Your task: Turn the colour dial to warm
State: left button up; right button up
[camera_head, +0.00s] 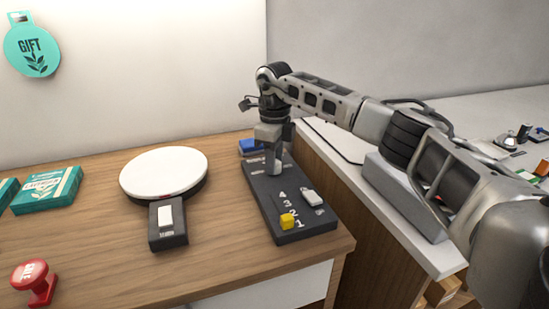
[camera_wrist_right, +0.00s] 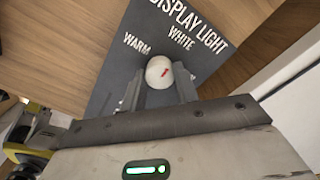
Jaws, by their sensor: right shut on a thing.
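The dark control panel (camera_head: 262,195) lies on the wooden counter. In the right wrist view its "DISPLAY LIGHT" end (camera_wrist_right: 108,75) shows "WARM" at the left and "WHITE" at the right. The colour dial (camera_wrist_right: 158,66) is a round white knob below these words. Its short red mark slants up and right, towards the "WHITE" side. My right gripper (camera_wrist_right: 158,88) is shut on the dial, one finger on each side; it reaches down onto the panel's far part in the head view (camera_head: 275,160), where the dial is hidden. My left gripper is not in view.
The panel's near end carries a yellow knob (camera_head: 287,220) beside numbers and a white switch (camera_head: 312,197). A round white platform (camera_head: 165,172) stands left of it. A blue item (camera_head: 250,146) lies behind. A red stamp (camera_head: 36,281) and green gift box (camera_head: 48,190) are at the left.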

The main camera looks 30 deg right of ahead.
jog(key=shift+r+n+p, duration=0.15)
jog(key=shift+n+p, duration=0.4)
jog(key=shift+n, duration=0.35)
jog(key=shift+n+p, duration=0.35)
jog(key=shift+n, duration=1.35)
jog(key=n+p, duration=0.1)
jog(key=n, duration=0.1)
jog(key=shift+n, duration=0.3)
jog(key=n, duration=0.2)
jog(key=shift+n, duration=0.3)
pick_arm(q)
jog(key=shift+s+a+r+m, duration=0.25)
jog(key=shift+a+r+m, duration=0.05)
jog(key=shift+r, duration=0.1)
pick_arm(e)
jog(key=shift+n, duration=0.4)
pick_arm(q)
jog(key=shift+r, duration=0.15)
pick_arm(e)
jog(key=shift+a, duration=0.1)
jog(key=o, duration=1)
